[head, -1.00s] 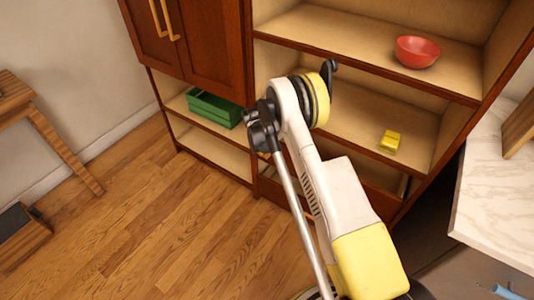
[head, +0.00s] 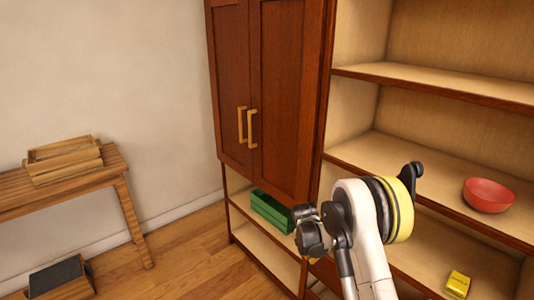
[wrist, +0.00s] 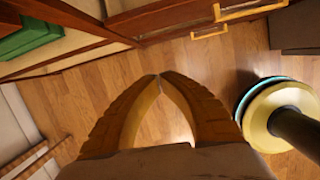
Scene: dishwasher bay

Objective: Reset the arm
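My gripper (wrist: 158,76) shows in the wrist view with its two curved, ribbed fingers meeting at the tips. Nothing is held between them, and wooden floor shows through the gap behind the tips. In the head view my arm (head: 365,235) is folded in front of the wooden cabinet, with its white link and yellow-and-black joint at the lower centre right. The fingers are not clearly visible in the head view.
A wooden cabinet (head: 291,100) holds a green crate (head: 270,211), a red bowl (head: 488,195) and a yellow item (head: 458,284) on its shelves. A side table (head: 85,185) bears a wooden tray (head: 64,162). Drawer handles (wrist: 209,33) show in the wrist view. Floor between is clear.

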